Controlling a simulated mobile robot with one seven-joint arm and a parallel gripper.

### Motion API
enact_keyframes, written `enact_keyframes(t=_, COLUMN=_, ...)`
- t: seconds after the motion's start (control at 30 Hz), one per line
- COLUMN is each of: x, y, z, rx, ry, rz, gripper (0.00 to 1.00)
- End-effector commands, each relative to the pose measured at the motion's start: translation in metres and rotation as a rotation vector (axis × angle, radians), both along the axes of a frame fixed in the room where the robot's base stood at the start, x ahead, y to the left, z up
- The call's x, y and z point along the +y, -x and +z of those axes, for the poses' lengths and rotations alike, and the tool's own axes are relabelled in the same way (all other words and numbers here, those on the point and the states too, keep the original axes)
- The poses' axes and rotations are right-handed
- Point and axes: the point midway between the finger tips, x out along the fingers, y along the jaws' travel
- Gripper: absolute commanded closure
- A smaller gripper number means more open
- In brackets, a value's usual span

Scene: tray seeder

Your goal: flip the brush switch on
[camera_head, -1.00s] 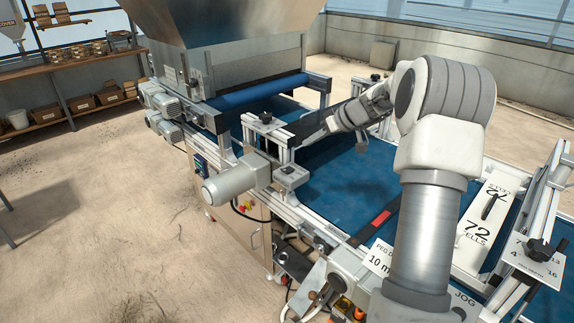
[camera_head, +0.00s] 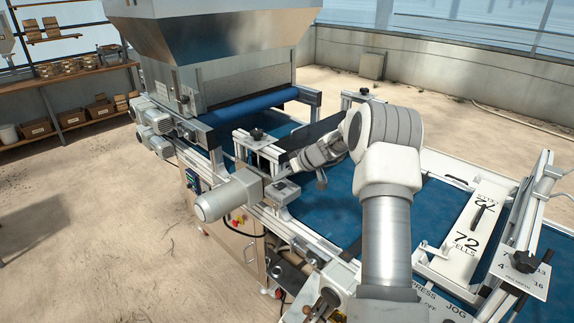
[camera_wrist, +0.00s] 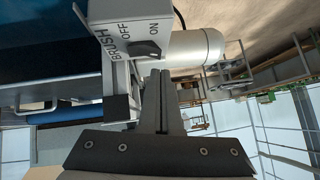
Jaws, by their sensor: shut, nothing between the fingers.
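The brush switch (camera_wrist: 146,50) is a black knob on a light grey box marked BRUSH, OFF and ON, in the upper middle of the wrist view. Its exact setting is hard to tell. My gripper (camera_wrist: 161,73) is shut and empty. Its fingertips are just below the knob in that view, close to the box's lower edge. I cannot tell whether they touch it. In the head view the switch box (camera_head: 283,190) sits on the machine's near rail beside a grey motor, and the switch face is not readable. My forearm hides part of the belt there.
The grey motor (camera_head: 228,195) juts out beside the switch box. A steel hopper (camera_head: 220,45) stands behind, over the blue belt (camera_head: 335,195). A white 72 cells plate (camera_head: 470,232) and a frame with black knobs lie to the right. Open floor is at left.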

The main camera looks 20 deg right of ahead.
Motion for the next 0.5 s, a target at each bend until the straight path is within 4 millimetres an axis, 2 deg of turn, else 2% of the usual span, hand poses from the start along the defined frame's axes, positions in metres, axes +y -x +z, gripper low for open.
enact_keyframes(t=0.2, x=0.003, y=0.001, z=-0.015, rx=-0.001, ry=0.0, rz=0.0, gripper=1.0)
enact_keyframes(t=0.5, x=0.003, y=0.001, z=-0.016, rx=-0.001, ry=0.0, rz=0.0, gripper=1.0)
